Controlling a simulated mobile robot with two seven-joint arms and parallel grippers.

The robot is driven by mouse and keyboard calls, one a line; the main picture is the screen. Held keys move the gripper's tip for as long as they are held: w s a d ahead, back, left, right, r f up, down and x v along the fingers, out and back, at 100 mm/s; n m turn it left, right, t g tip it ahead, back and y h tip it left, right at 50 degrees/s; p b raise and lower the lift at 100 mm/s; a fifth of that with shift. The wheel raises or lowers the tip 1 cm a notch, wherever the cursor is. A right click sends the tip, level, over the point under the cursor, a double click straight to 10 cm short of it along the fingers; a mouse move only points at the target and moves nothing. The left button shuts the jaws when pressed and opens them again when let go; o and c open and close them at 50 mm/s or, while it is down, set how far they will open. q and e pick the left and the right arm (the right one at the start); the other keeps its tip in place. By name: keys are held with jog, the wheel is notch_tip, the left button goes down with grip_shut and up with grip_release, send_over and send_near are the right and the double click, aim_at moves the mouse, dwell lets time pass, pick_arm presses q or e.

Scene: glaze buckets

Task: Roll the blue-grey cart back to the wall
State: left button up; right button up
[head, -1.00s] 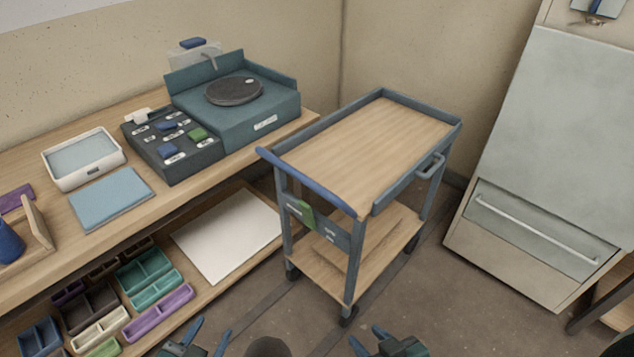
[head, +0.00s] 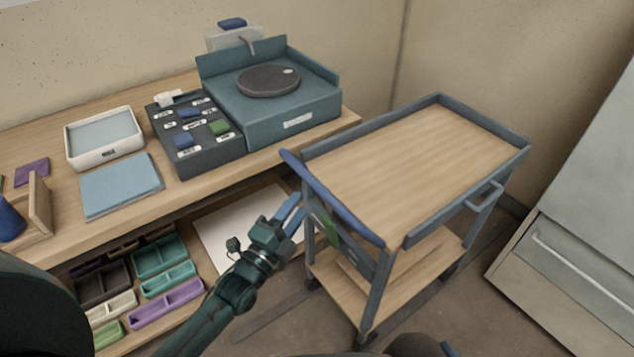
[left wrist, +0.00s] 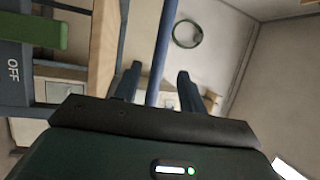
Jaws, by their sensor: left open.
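The blue-grey cart (head: 385,280) stands on the floor right of the workbench, with a wooden top and a lower wooden shelf. Its blue push handle (head: 335,200) runs along the near left end. My left gripper (head: 292,210) is open beside that handle, on its left. In the left wrist view the handle (left wrist: 162,55) shows as a bar between the two open fingers. A green part (head: 331,230) sits on the cart's end panel; it also shows in the left wrist view (left wrist: 35,30) near an OFF label.
The workbench (head: 225,170) with a turntable unit (head: 275,115) lies left of the cart, close to its handle end. A pale cabinet (head: 570,250) stands to the right. The wall (head: 450,50) is behind the cart, with some floor between.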

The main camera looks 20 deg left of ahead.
aim_at(314, 184)
pick_arm(q)
jog(key=x, duration=0.7)
jog(key=shift+w+d, duration=0.1)
jog(key=shift+w, duration=0.3)
jog(key=shift+c, duration=0.2)
grip_shut()
